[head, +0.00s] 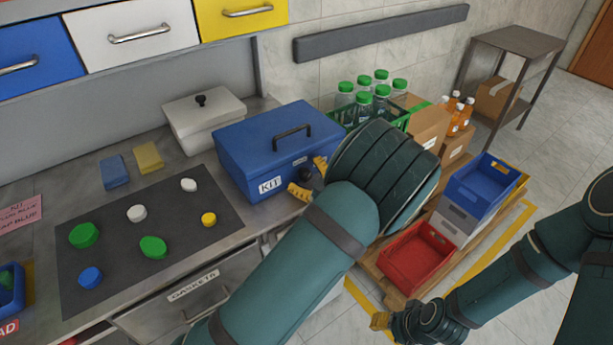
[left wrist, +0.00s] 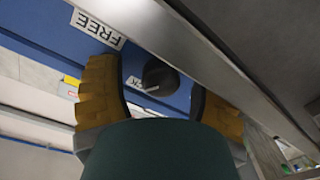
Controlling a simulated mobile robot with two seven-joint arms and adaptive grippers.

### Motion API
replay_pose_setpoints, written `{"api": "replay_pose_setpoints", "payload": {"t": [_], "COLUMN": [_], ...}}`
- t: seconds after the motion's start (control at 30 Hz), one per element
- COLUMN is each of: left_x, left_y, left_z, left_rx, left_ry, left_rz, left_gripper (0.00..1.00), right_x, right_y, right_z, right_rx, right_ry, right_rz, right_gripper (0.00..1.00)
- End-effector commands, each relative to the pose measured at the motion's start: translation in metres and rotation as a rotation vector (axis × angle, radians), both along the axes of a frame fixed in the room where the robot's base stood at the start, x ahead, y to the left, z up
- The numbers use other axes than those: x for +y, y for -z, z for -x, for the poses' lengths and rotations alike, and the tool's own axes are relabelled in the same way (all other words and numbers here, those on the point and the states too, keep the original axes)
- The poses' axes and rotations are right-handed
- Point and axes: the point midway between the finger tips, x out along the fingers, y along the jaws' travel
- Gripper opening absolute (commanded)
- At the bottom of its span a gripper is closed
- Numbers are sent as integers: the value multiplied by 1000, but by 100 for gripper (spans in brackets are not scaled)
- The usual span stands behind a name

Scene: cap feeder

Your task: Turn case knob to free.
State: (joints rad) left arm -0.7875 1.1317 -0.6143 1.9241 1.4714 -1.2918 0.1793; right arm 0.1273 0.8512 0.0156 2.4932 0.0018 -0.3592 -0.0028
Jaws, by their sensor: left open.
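The blue case (head: 262,150) marked KIT stands shut on the counter, its handle on top. Its dark round knob (head: 306,173) is on the front face. My left gripper (head: 309,179) is open at the knob, one yellow finger on each side. In the left wrist view the knob (left wrist: 160,77) sits between the spread fingers with gaps showing. Its white pointer line points to the lower left, toward a small label partly hidden by a finger. A FREE label (left wrist: 97,27) is at upper left. My right gripper (head: 380,321) is low and away from the case; its opening is unclear.
A white lidded box (head: 203,120) stands left of the case. A dark mat (head: 113,232) with several coloured caps lies in front. A green crate of bottles (head: 393,117) is right behind my left wrist. Red (head: 418,258) and blue bins (head: 480,187) stand lower right.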

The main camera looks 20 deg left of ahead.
Motion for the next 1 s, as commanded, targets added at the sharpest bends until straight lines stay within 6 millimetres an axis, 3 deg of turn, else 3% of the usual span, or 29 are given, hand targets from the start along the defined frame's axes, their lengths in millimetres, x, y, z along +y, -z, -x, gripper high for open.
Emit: {"api": "replay_pose_setpoints", "payload": {"t": [0.2, 0.4, 0.77, 1.0], "left_x": [0, 0, 0, 0], "left_y": [0, 0, -1, -3], "left_z": [0, 0, 0, 0], "left_rx": [0, 0, 28, 134], "left_ry": [0, 0, -1, -1], "left_rz": [0, 0, -22, -105], "left_gripper": [68, 0, 0, 0], "right_x": [0, 0, 0, 0], "right_y": [0, 0, -5, -19], "right_z": [0, 0, 1, 3], "right_rx": [0, 0, 2, 8], "right_ry": [0, 0, -1, -2], "right_rz": [0, 0, 0, -1], "right_gripper": [47, 47, 47, 47]}}
